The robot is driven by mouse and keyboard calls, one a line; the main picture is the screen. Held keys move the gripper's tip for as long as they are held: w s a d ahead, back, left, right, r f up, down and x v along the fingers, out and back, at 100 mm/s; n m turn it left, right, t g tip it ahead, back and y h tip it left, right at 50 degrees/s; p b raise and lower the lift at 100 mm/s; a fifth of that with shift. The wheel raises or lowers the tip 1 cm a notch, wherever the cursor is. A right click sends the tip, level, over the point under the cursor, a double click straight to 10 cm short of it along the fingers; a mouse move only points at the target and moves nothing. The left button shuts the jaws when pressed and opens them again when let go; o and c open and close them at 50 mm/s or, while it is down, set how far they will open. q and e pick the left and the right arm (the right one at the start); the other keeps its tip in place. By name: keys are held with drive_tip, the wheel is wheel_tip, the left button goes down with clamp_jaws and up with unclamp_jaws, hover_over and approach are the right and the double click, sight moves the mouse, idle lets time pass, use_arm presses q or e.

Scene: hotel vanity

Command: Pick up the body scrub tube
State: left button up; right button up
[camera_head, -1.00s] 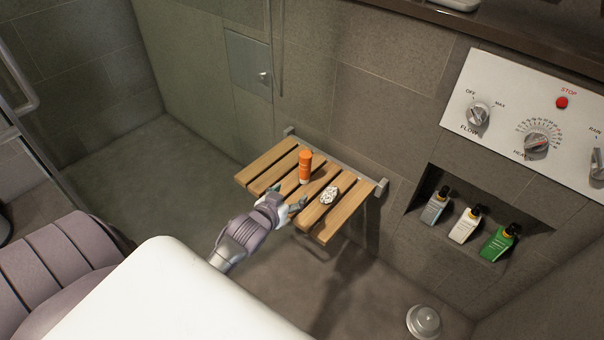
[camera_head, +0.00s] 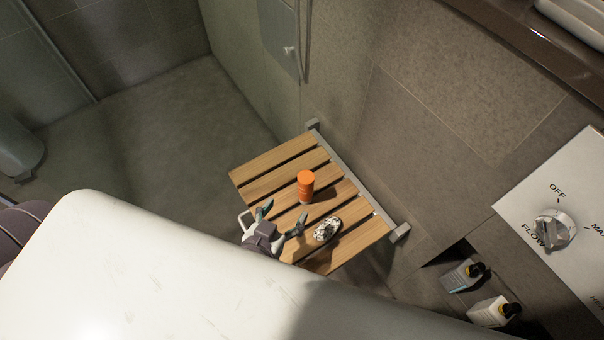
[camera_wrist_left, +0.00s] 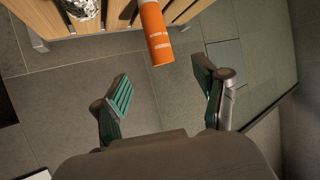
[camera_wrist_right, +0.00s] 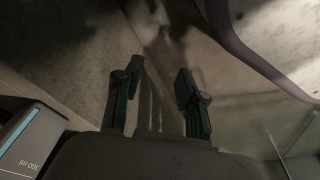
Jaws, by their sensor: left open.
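The body scrub tube looks to be the orange cylinder (camera_head: 305,187) standing upright on the slatted wooden shower seat (camera_head: 275,160). In the left wrist view the orange tube (camera_wrist_left: 156,35) is ahead, at the top between the finger directions, with pale lettering. My left gripper (camera_head: 283,214) is open and empty at the seat's near edge, with its fingers apart from the tube. My right gripper (camera_wrist_right: 158,84) shows only in its wrist view; its fingers are apart with nothing between them.
A speckled black-and-white oval object (camera_head: 326,229) lies on the seat, right of my left gripper. A grey bottle (camera_head: 463,275) and a white bottle (camera_head: 494,312) stand in the wall niche. A control panel (camera_head: 570,220) is at the right. Open floor (camera_head: 150,130) lies left of the seat.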

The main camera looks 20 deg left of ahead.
sight(303, 187)
use_arm(q)
drive_tip(key=x, duration=0.7)
drive_tip(key=shift+f+b, duration=0.1)
drive_tip(key=shift+b, duration=0.25)
drive_tip(key=x, duration=0.4)
drive_tip(key=shift+w+d+b, duration=0.2)
drive_tip(key=shift+w+b, duration=0.2)
drive_tip(key=shift+w+f, duration=0.2)
drive_tip(key=shift+w, duration=0.2)
drive_tip(key=c, duration=1.2)
drive_tip(key=shift+c, duration=0.7)
use_arm(e)
drive_tip(key=r, duration=0.1)
drive_tip(key=w+r, duration=0.1)
drive_tip(key=r, duration=0.3)
drive_tip(key=shift+w+a+r, duration=0.25)
drive_tip(key=shift+w, duration=0.15)
use_arm(q)
drive_tip(key=shift+r, duration=0.15)
